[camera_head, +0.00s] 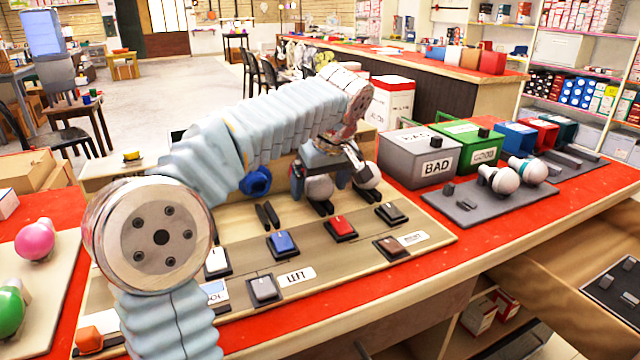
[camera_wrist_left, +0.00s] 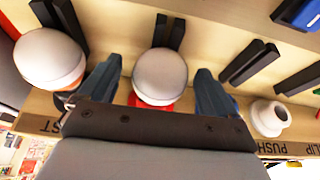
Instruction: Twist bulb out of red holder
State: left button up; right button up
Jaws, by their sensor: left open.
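A white round bulb (camera_wrist_left: 160,74) sits in the red holder (camera_wrist_left: 150,103) in the middle of the left wrist view. My left gripper (camera_wrist_left: 158,80) is open, with one blue-grey finger on each side of this bulb. I cannot tell whether either finger touches it. In the head view, my left gripper (camera_head: 328,172) reaches down over the white bulb (camera_head: 318,188) on the board, and the red holder is hidden there. A second white bulb (camera_wrist_left: 48,58) in an orange-brown holder is left of the fingers in the wrist view. My right gripper is not in view.
The board carries blue (camera_head: 283,243), red (camera_head: 341,227) and other switches, plus a blue holder (camera_head: 257,180). Grey BAD (camera_head: 420,155) and green GOOD (camera_head: 470,147) boxes stand behind right. A grey tray (camera_head: 465,205) with two bulbs lies right. Pink (camera_head: 36,241) and green (camera_head: 9,311) bulbs stand left.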

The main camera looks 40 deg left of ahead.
pick_arm(q)
jog(key=c, duration=1.2)
jog(key=shift+s+d, duration=0.1)
jog(key=shift+d, duration=0.05)
jog(key=shift+s+d+b, duration=0.25)
jog(key=shift+s+d, duration=0.15)
jog(key=shift+d, duration=0.35)
jog(key=shift+s+d+b, duration=0.25)
jog(key=shift+s+d, duration=0.1)
jog(key=shift+d, duration=0.35)
jog(key=shift+r+p, duration=0.75)
jog(key=shift+r, duration=3.2)
